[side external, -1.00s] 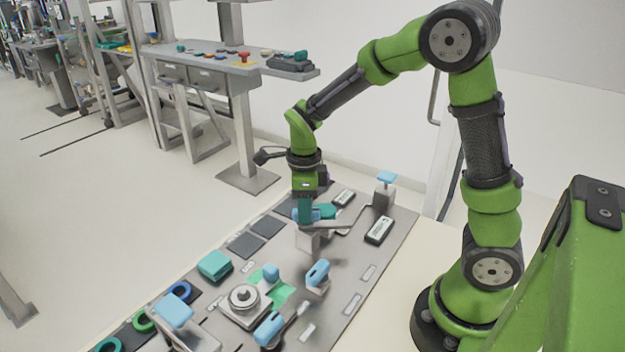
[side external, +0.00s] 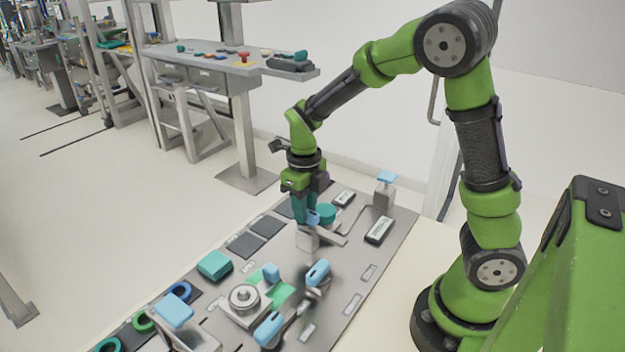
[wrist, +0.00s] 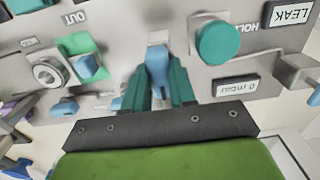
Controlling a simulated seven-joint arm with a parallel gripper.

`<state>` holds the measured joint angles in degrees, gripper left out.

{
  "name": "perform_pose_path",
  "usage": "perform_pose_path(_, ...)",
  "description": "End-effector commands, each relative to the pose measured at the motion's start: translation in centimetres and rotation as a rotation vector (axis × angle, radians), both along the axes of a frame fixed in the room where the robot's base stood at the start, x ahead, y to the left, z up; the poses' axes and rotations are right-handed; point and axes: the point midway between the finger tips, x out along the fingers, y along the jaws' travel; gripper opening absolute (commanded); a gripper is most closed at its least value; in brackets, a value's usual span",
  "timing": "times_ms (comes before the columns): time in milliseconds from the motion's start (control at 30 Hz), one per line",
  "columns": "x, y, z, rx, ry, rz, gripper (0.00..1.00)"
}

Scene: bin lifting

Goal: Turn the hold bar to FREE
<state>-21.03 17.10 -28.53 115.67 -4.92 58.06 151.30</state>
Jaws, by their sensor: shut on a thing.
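My gripper (side external: 300,216) is low over the back part of the grey panel, its teal fingers pointing down. In the wrist view my gripper (wrist: 160,92) is shut on the light blue handle (wrist: 157,68), a finger on each side. The handle also shows in part at the fingertips in the side view (side external: 313,218). It belongs to a grey metal bar (side external: 330,238) on a pale block. A label beginning HOLD (wrist: 257,22) is partly visible. I cannot see the word FREE.
A round teal knob (wrist: 218,40) stands close beside the handle. Labels LEAK (wrist: 292,13) and 0 mbar (wrist: 237,87) are near. A blue-topped post (side external: 386,190) stands behind. Blue-handled clamps and a round metal fitting (side external: 244,298) occupy the front panel.

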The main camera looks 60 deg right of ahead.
Motion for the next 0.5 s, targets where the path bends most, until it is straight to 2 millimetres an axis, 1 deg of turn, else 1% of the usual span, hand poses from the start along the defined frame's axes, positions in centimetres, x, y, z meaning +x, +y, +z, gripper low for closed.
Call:
perform_pose_path(467, 0.02, 0.01, 0.13, 0.004, -0.001, -0.021, 0.00)
perform_pose_path(500, 0.03, 0.02, 0.13, 0.004, -0.002, -0.021, 0.30)
